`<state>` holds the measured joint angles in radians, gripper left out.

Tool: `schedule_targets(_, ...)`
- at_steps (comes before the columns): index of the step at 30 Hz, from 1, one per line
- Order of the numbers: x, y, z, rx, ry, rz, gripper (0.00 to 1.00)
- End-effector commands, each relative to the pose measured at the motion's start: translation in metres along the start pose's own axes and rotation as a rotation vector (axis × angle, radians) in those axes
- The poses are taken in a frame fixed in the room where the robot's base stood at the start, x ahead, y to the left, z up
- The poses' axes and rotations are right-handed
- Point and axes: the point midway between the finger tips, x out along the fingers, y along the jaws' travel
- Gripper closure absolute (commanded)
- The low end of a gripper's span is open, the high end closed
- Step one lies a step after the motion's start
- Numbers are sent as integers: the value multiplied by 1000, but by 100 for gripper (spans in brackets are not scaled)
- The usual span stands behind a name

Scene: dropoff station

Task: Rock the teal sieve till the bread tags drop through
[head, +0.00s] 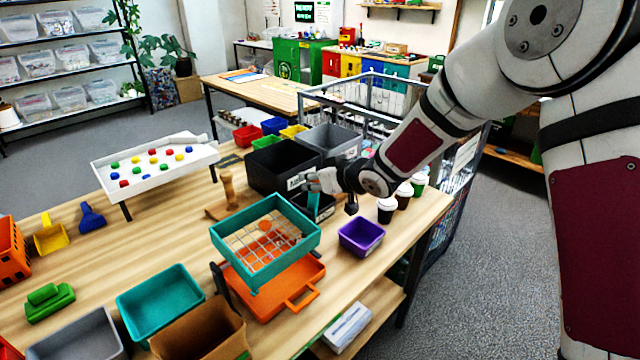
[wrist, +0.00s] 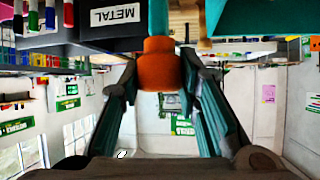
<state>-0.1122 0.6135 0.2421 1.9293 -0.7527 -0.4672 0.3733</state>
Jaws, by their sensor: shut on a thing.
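The teal sieve (head: 232,240), a rectangular frame with a wire mesh floor, sits raised above an orange tray (head: 312,272) on the table. It looks slightly tilted. An orange patch shows at the mesh; I cannot tell whether it is bread tags or the tray below. My gripper (head: 318,188) is at the sieve's far right corner. In the wrist view my gripper (wrist: 160,90) is shut on an orange knob (wrist: 157,62) on a teal stem, apparently the sieve's handle. A teal wall, probably the sieve's, fills the wrist view's upper right (wrist: 265,18).
A purple bin (head: 361,238) stands right of the sieve, with lidded cups (head: 387,210) behind it. A black bin (head: 275,168) labelled METAL in the wrist view is behind. A teal bin (head: 160,300) and brown box (head: 200,330) stand at front left. A white sorting tray (head: 150,178) is at left.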

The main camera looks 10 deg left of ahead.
Motion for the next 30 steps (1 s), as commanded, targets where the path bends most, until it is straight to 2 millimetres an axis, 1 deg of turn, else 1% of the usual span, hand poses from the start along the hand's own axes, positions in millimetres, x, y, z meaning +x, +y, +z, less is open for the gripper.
schedule_targets(1, 3, -2, -4, -2, 8, -4, 100)
schedule_targets(7, 8, -3, -7, -2, 8, -4, 100)
schedule_targets(27, 10, -6, -8, -2, 4, -7, 100)
schedule_targets(28, 10, -6, -7, -2, 3, -7, 68)
schedule_targets(29, 11, -6, -7, -2, 3, -7, 62)
schedule_targets(30, 10, -6, -7, -2, 3, -7, 52)
